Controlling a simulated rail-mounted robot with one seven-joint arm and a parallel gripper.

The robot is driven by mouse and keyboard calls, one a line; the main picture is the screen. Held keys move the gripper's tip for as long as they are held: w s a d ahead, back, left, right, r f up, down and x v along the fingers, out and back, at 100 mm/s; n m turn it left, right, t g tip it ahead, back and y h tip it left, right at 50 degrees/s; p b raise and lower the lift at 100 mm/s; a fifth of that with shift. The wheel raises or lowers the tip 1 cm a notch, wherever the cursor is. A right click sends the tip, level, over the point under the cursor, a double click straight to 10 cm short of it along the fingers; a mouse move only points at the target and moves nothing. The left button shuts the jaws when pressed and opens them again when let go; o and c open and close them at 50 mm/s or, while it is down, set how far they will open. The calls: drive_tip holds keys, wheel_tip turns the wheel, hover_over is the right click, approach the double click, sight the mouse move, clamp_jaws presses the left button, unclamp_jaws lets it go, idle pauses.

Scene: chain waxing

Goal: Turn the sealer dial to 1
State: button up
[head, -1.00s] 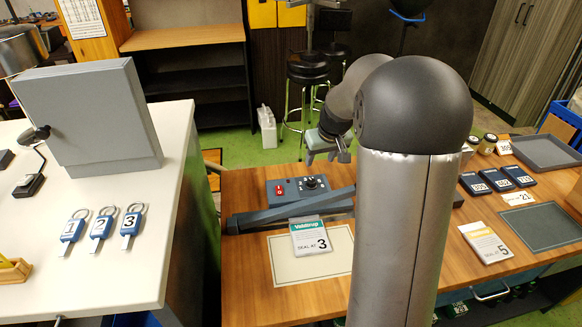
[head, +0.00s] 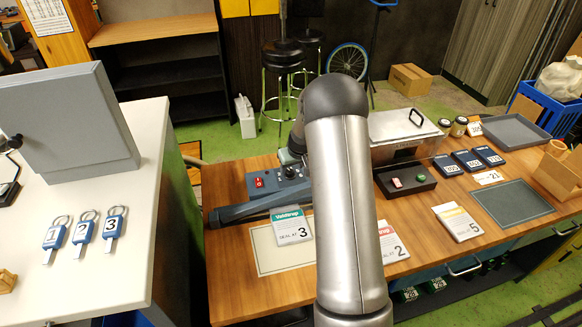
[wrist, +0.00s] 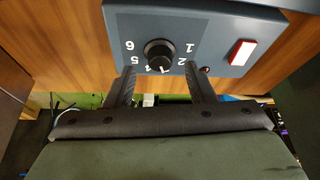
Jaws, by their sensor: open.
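The sealer's blue control box (head: 262,184) sits on the wooden bench behind its long sealing bar (head: 245,212). Its black round dial (wrist: 158,52) is large in the wrist view, with numbers 1 to 6 around it, upside down there. The dial's white mark points toward the lower edge, around 3 or 4; the exact number is unclear. My gripper (wrist: 161,70) is open, its two fingers apart at either side of the dial's lower edge in the picture. Contact with the dial cannot be told. In the head view my arm partly hides the gripper and dial.
A red rocker switch (wrist: 242,52) and small red lamp (wrist: 205,70) are beside the dial. Cards marked 3 (head: 291,226), 2 (head: 388,242) and 5 (head: 457,222) lie on the bench. A black tray (head: 405,181) and metal box (head: 404,128) stand right of my arm.

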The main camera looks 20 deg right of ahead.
sight(290, 172)
drive_tip(key=shift+x, duration=1.35)
drive_tip(key=c, duration=1)
drive_tip(key=shift+o, duration=0.2)
drive_tip(key=shift+f+b, duration=0.15)
drive_tip(key=shift+b, duration=0.3)
